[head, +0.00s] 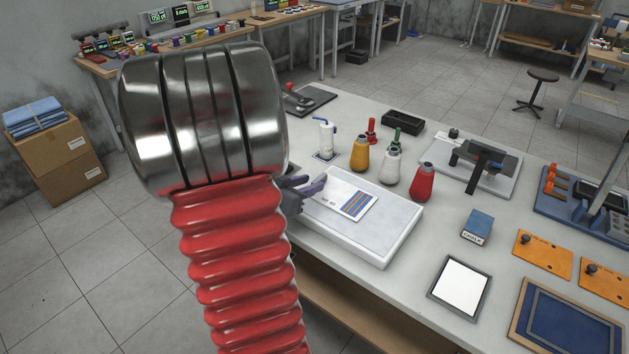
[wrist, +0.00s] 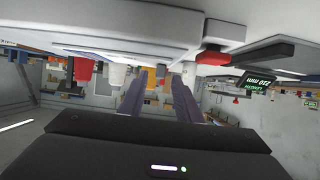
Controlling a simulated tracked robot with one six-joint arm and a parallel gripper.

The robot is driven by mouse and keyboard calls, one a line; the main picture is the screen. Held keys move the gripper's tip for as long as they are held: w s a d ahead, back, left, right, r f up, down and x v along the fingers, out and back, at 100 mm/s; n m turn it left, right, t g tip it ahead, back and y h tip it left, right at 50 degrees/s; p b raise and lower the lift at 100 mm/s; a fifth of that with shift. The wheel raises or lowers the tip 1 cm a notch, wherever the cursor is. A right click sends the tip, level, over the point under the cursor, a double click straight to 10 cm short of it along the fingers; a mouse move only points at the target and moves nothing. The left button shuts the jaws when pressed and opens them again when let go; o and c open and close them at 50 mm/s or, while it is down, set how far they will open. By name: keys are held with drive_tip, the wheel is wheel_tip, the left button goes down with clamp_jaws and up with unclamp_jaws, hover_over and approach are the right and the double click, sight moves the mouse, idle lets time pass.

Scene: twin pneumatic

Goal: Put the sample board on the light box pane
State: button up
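The sample board (head: 354,203), a white card with blue and orange stripes, appears to lie flat on a low white box (head: 402,237) at the table's near left. A bright white pane (head: 460,285) in a grey frame lies apart to the right and looks like the light box pane. My gripper (head: 312,184) has purple fingers at the board's left end, partly hidden behind my arm. In the wrist view, its fingers (wrist: 158,95) stand apart with background showing between them. Whether they touch the board cannot be told. The white box (wrist: 110,25) fills the top of that upside-down view.
Yellow (head: 359,155), white (head: 389,165) and red (head: 423,182) cones stand behind the white box, with a white dispenser (head: 326,140) to their left. A blue chalk box (head: 477,226) stands between box and orange plates (head: 543,254). A framed blue screen (head: 565,322) lies front right.

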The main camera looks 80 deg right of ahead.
drive_tip(key=v, duration=0.9)
drive_tip(key=shift+a+r, duration=0.15)
drive_tip(key=shift+a, duration=0.2)
drive_tip(key=shift+w, duration=0.1)
drive_tip(key=shift+w, duration=0.15)
